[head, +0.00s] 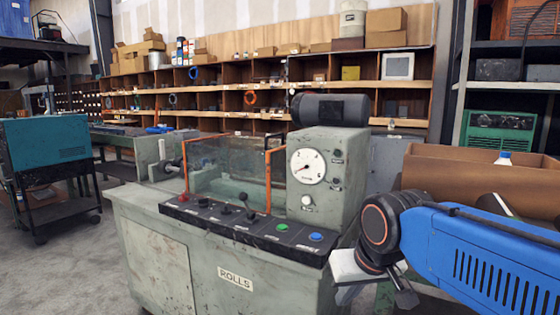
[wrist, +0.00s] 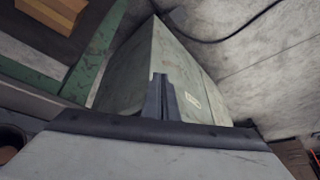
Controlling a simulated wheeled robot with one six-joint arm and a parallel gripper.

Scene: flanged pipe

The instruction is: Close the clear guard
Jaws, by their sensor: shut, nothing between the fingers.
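The clear guard (head: 228,168) is a see-through panel with orange edge bars, standing upright on the grey-green machine (head: 170,232) behind its black control panel (head: 250,230). Whether it is fully open or partly shut is hard to tell. My gripper (head: 405,298) is at the lower right in the head view, right of the machine and well apart from the guard. In the wrist view its fingers (wrist: 160,80) are together and empty, pointing toward the machine's cabinet (wrist: 130,75). The guard does not show clearly in the wrist view.
A gauge housing (head: 325,180) with a dark motor (head: 330,110) on top stands between the guard and my arm. A large cardboard box (head: 470,175) is behind my arm. A teal cabinet (head: 45,150) stands at left. Open floor (head: 75,265) lies left of the machine.

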